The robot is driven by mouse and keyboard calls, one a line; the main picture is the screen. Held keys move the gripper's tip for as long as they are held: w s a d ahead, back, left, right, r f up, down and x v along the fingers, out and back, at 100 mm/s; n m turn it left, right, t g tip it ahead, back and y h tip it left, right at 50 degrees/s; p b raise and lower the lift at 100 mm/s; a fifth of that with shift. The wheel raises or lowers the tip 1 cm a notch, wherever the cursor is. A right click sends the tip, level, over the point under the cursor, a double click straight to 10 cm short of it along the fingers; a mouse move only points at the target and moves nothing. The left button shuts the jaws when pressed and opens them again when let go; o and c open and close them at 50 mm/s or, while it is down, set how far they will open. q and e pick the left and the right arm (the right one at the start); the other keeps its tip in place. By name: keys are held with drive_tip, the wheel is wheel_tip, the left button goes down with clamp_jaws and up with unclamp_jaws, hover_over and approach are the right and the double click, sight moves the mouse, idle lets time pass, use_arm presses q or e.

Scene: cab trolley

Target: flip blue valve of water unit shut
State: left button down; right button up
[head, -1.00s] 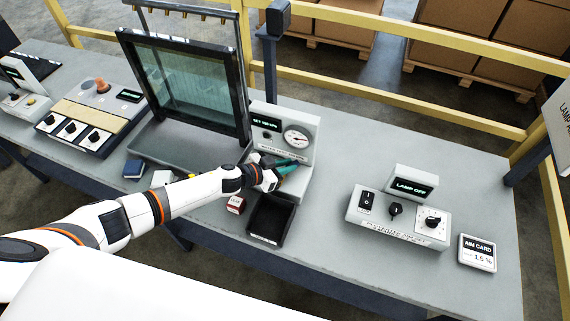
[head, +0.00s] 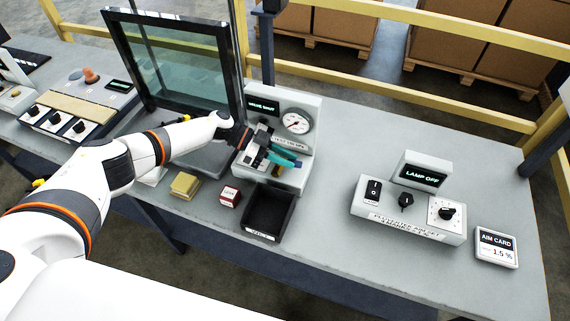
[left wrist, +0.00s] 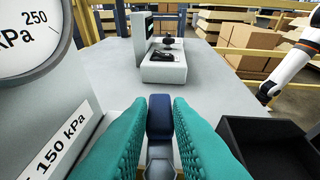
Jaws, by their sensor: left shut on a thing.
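The water unit (head: 307,105) is a light grey box with a round pressure gauge (head: 296,121) and a small display (head: 262,106) that seems to read "VALVE SHUT". My left gripper (head: 284,158), with teal fingers, is low at the unit's front. In the left wrist view, the fingers are shut on the blue valve handle (left wrist: 160,116), one on each side of it. The gauge (left wrist: 28,35) and a "150 kPa" label (left wrist: 58,148) are close on the left in the wrist view. My right gripper is out of view.
A black open tray (head: 290,222) stands in front of the unit. A red box (head: 230,197) and a yellow block (head: 185,186) lie left of it.

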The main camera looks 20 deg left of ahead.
use_arm(q)
drive_tip(key=shift+s+m+g+b, duration=0.1)
drive_tip(key=shift+m+g+b, duration=0.5)
drive_tip(key=shift+g+b, duration=0.15)
drive_tip(key=c, duration=1.3)
unclamp_jaws()
drive_tip(key=shift+a, duration=0.1)
drive_tip(key=b+v, duration=0.3)
drive_tip(key=v, duration=0.8)
drive_tip(key=shift+f, duration=0.1)
drive_tip(key=shift+a+r, duration=0.25)
drive_tip(key=shift+a, duration=0.15)
